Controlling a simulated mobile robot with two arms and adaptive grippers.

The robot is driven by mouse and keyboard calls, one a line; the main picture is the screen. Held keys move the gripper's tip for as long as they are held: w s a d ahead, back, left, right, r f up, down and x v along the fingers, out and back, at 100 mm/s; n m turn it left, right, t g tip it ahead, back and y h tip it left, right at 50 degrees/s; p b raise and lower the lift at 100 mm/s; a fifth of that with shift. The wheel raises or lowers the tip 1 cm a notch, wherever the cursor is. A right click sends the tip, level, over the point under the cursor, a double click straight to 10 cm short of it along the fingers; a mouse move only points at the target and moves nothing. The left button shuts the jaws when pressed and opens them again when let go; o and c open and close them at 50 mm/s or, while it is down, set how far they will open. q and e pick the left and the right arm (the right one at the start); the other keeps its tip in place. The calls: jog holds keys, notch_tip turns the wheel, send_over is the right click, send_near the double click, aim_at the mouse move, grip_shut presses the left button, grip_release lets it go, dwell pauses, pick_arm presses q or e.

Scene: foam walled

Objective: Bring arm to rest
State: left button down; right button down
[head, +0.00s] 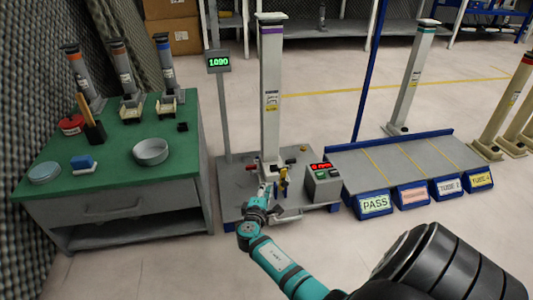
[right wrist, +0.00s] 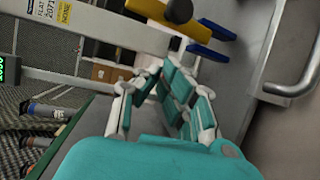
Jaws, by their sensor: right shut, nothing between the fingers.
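My right arm (head: 285,265) in teal and grey reaches up from the bottom of the head view. Its gripper (head: 268,190) is shut and empty, low in front of the tall white column with a purple band (head: 271,100). Small yellow and blue parts (head: 284,180) show close beside the gripper; I cannot tell whether it touches them. In the right wrist view the teal fingers (right wrist: 172,80) have nothing between them, and yellow, blue and dark parts (right wrist: 180,20) show beyond. My left gripper is out of view.
A green-topped bench (head: 110,175) with a round dish (head: 150,151) stands left. A scale display (head: 218,62) reads 1.090. A red-lit control box (head: 322,181) is right of the column. A grey sorting table (head: 400,160) with labelled bins stands further right. Open floor lies in front.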

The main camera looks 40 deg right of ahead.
jog(key=shift+s+a+f, duration=0.25)
jog(key=shift+a+f, duration=0.25)
jog(key=shift+a, duration=0.1)
jog(key=shift+s+a+f, duration=0.3)
jog(key=shift+a+f, duration=0.15)
jog(key=shift+a, duration=0.15)
jog(key=shift+s+a+f, duration=0.25)
jog(key=shift+a+f, duration=0.25)
jog(key=shift+a, duration=0.1)
